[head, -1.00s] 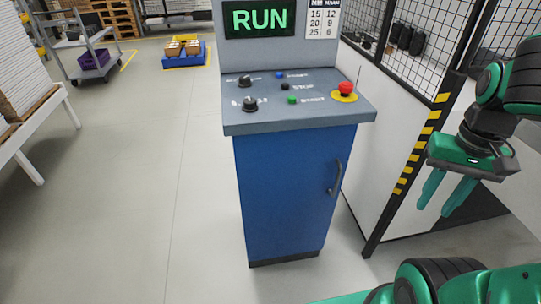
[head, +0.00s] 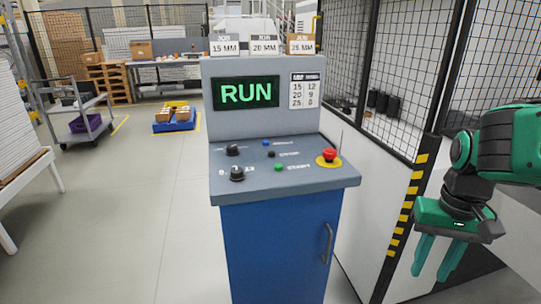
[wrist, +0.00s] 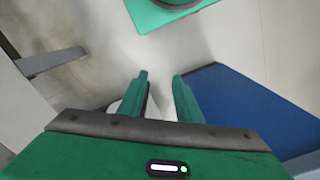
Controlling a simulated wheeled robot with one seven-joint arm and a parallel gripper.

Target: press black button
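The small black button (head: 271,154) sits on the sloped grey panel (head: 300,180) of the blue cabinet (head: 270,250), between a blue button (head: 266,143) above and a green button (head: 279,167) below. Two black knobs (head: 237,173) are to its left, and a red mushroom button (head: 330,155) on a yellow base is to its right. My gripper (head: 432,275) hangs fingers down, right of the cabinet and well apart from the panel. In the wrist view its two fingers (wrist: 162,85) are apart with nothing between them. The black button is not in the wrist view.
A screen reading RUN (head: 246,93) stands behind the panel. A mesh fence (head: 410,80) with a striped post (head: 405,215) is close to my gripper. A thin rod rises near the red button.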

